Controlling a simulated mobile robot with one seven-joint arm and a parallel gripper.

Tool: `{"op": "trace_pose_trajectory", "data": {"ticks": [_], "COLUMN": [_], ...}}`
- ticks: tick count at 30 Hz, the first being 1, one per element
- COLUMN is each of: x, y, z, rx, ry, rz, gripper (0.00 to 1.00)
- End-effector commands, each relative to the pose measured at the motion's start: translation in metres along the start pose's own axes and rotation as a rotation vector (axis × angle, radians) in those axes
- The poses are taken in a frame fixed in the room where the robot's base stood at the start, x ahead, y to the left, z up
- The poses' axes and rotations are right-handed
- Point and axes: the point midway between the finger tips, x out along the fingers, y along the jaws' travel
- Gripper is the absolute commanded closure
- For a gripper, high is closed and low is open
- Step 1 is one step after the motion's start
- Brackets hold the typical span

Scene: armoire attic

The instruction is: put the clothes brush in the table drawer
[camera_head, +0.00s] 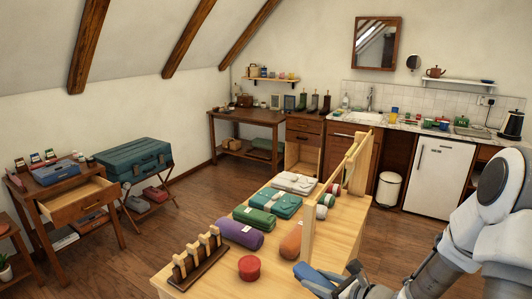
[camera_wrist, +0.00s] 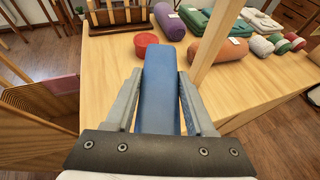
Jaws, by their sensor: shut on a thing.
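My gripper (camera_wrist: 160,105) is shut on a blue oblong thing, which I take to be the clothes brush (camera_wrist: 161,88). Its bristles do not show. In the head view the blue brush (camera_head: 316,276) is low at the centre, by the near part of the light wood table, partly hidden by my gripper (camera_head: 335,284). A small dark wood table (camera_head: 50,198) stands at the far left. Its table drawer (camera_head: 82,204) is pulled open, with a pale interior that looks empty.
The light wood table (camera_head: 205,284) carries a peg rack (camera_head: 197,262), a red round tub (camera_head: 249,268), rolled cloths and folded clothes. An upright wooden frame (camera_head: 307,225) stands on it. A teal suitcase (camera_head: 135,160) is beside the small table. Open floor lies between the two tables.

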Motion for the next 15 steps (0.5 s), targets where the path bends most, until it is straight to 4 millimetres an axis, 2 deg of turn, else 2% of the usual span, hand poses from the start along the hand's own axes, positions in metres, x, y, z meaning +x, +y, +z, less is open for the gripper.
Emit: {"op": "trace_pose_trajectory", "data": {"ticks": [7,15], "x": [-0.0048,-0.0071], "y": [-0.0009,-0.0016], "z": [-0.0067,-0.0099], "rx": [0.055,0.068], "ry": [-0.001,-0.002], "rz": [-0.129,-0.168], "gripper": [1.00,1.00]}}
